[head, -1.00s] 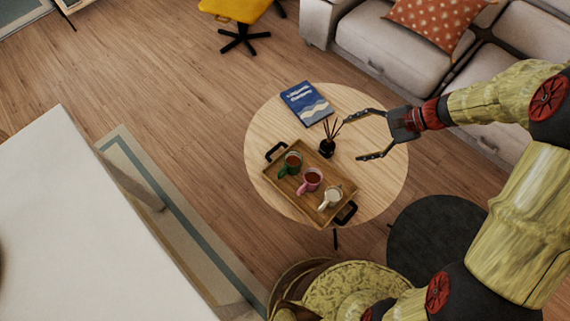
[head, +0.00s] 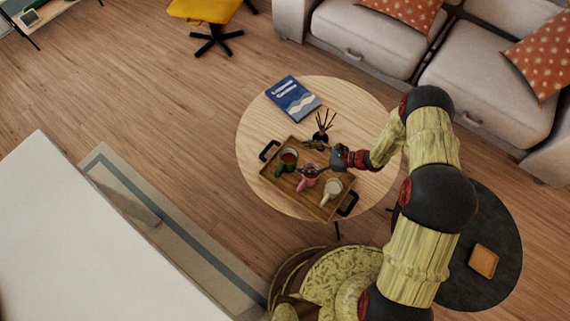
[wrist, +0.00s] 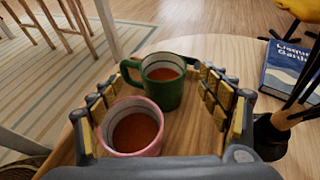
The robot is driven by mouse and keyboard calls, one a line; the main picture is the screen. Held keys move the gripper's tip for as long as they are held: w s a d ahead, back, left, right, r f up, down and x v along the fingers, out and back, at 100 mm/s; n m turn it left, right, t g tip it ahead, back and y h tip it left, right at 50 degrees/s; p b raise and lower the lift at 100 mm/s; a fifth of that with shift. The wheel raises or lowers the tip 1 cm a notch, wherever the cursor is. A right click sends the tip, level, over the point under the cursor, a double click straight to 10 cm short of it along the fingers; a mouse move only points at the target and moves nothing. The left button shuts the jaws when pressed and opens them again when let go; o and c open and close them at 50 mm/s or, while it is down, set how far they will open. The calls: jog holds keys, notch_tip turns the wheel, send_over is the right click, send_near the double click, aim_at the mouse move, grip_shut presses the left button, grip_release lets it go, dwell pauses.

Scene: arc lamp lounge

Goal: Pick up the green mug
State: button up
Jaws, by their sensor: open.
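The green mug (head: 287,160) stands upright with a brown drink in it, at the back left of a wooden tray (head: 325,212) on the round table. My gripper (head: 302,158) is open above the tray, reaching toward it. In the wrist view the green mug (wrist: 163,92) is ahead, between the far ends of the spread fingers (wrist: 164,74), its handle toward the left finger. I cannot tell whether they touch. The pink mug (wrist: 130,138), also filled, is nearer, beside the left finger; in the head view the pink mug (head: 308,178) is partly under my gripper.
A white mug (head: 331,189) stands at the tray's front right. A reed diffuser (head: 321,136) is close behind the tray; a blue book (head: 292,98) lies farther back. A dark side table (head: 502,225) with a small tan item is at right. The table's far right is bare.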

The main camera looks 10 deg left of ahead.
aim_at(281, 155)
jog(key=b+x, duration=0.1)
jog(key=x, duration=0.2)
jog(key=b+x, duration=0.1)
jog(key=x, duration=0.2)
jog(key=shift+w+d+f, duration=0.1)
jog(key=shift+w+f, duration=0.1)
jog(key=shift+w, duration=0.05)
jog(key=shift+c, duration=1.2)
grip_shut()
jog(key=shift+r, duration=0.1)
